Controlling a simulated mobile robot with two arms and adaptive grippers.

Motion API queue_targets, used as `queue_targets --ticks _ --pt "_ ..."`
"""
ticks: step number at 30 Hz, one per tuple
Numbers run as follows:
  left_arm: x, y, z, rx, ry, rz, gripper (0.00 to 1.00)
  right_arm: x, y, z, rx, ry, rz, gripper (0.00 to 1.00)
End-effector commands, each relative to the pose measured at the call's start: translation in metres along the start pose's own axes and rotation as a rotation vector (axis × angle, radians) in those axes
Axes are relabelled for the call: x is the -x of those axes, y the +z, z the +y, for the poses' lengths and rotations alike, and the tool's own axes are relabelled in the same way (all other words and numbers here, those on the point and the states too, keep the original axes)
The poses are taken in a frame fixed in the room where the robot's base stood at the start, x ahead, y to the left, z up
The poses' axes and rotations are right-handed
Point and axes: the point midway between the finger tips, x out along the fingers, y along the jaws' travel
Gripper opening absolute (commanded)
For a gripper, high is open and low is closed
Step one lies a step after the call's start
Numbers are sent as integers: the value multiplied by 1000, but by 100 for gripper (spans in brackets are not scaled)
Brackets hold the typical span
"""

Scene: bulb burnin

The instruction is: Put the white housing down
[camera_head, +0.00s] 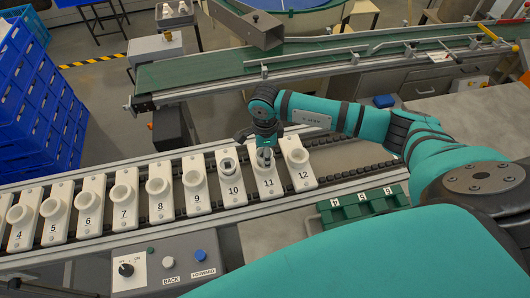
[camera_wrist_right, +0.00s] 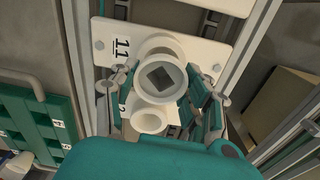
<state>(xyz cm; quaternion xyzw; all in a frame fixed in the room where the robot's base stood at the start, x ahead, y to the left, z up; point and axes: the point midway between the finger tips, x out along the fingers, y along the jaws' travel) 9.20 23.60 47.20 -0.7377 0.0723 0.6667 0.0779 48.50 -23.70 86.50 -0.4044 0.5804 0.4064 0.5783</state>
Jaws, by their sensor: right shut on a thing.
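My right gripper (camera_head: 264,150) is over plate 11 (camera_head: 269,189) of the numbered row. In the right wrist view its fingers (camera_wrist_right: 160,92) lie on either side of the round white housing (camera_wrist_right: 162,76), and it is shut on it. The housing has a grey inside with a dark square. Behind it in that view are plate 11 (camera_wrist_right: 198,55) and its white ring (camera_wrist_right: 165,44). I cannot tell whether the housing touches that ring. Another white ring (camera_wrist_right: 149,121) shows below the housing. My left gripper is not in view.
Plate 12 (camera_head: 302,178) is close to the right and plate 10 (camera_head: 231,187), with a dark-centred piece, to the left. A green numbered rack (camera_head: 362,206) and a control box (camera_head: 169,262) stand in front. A green conveyor (camera_head: 200,74) runs behind.

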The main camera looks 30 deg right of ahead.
Motion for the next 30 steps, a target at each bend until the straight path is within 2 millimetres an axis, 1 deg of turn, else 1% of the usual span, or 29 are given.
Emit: queue_targets --ticks 1,3,6,11,15,16,21,30 --pt "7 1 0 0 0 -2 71 -4 0 0 -2 1 0 24" --pt "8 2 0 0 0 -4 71 -10 0 0 -1 0 -1 24" --pt "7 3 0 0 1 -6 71 -14 0 -1 0 -2 -1 24" --pt "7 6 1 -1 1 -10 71 -14 0 -1 0 -3 -1 24" --pt "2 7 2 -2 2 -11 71 -19 0 -1 0 -3 -1 24" --pt "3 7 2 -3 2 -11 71 -18 0 -1 -1 -3 -1 50" --pt "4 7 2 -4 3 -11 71 -17 0 -1 -1 -3 -1 70" --pt "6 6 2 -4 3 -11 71 -14 0 -1 -1 -3 -1 70"
